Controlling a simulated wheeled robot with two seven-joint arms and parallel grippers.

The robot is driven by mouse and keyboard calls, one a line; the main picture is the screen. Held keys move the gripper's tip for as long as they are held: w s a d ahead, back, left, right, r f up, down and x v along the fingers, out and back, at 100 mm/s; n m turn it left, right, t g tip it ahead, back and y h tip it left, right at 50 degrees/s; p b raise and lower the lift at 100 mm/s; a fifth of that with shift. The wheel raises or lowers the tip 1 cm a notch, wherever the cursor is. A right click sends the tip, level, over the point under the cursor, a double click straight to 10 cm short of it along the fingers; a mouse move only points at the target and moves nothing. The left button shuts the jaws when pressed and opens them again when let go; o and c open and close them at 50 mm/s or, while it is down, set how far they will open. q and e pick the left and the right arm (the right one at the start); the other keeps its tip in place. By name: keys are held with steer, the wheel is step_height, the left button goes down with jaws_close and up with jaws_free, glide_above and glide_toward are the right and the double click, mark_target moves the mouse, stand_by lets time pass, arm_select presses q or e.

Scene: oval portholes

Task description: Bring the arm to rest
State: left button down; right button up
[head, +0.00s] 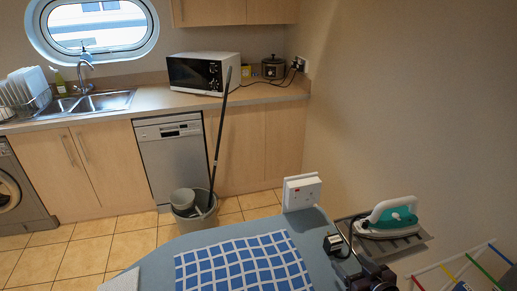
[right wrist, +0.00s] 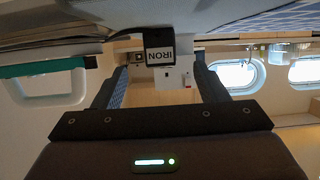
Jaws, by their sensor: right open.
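My right gripper (head: 372,278) is at the bottom right of the head view, dark and partly cut off by the frame edge, close beside the ironing board. In the right wrist view its two dark fingers stand apart, with nothing held between them (right wrist: 160,72). A black block with a white label reading IRON (right wrist: 160,52), upside down there, shows just beyond the fingers. It appears at the board's right edge in the head view (head: 333,243). My left gripper is not in view.
The ironing board (head: 215,237) carries a blue checked cloth (head: 243,265). A white and teal iron (head: 390,217) rests on a grey tray at right. A white socket plate (head: 302,192) stands behind the board. A bucket (head: 192,212) with a mop is on the tiled floor.

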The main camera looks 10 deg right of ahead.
steer(key=shift+s+a+f+g, duration=0.1)
steer(key=shift+a+g, duration=0.2)
steer(key=shift+a, duration=0.1)
steer(key=s+a+g, duration=0.2)
steer(key=a, duration=0.1)
steer(key=s+a+g+h, duration=0.1)
steer(key=a, duration=0.1)
steer(key=shift+s+a+f+g, duration=0.15)
steer(key=shift+a+f+g, duration=0.05)
steer(key=shift+f+g, duration=0.1)
steer(key=s+a+r+n+g, duration=0.1)
steer(key=s+a+r+g, duration=0.1)
steer(key=s+a+g, duration=0.7)
steer(key=s+d+f+t, duration=0.1)
steer(key=s+f, duration=0.2)
steer(key=f, duration=1.3)
steer(key=s+f, duration=0.2)
steer(key=f, duration=1.3)
steer(key=s+d+f, duration=0.2)
steer(key=s+f, duration=0.6)
steer(key=s, duration=0.1)
steer(key=s+d+f, duration=0.1)
steer(key=s+f, duration=0.8)
steer(key=s, duration=0.1)
steer(key=shift+d+f+g, duration=0.15)
steer(key=shift+d+g, duration=0.25)
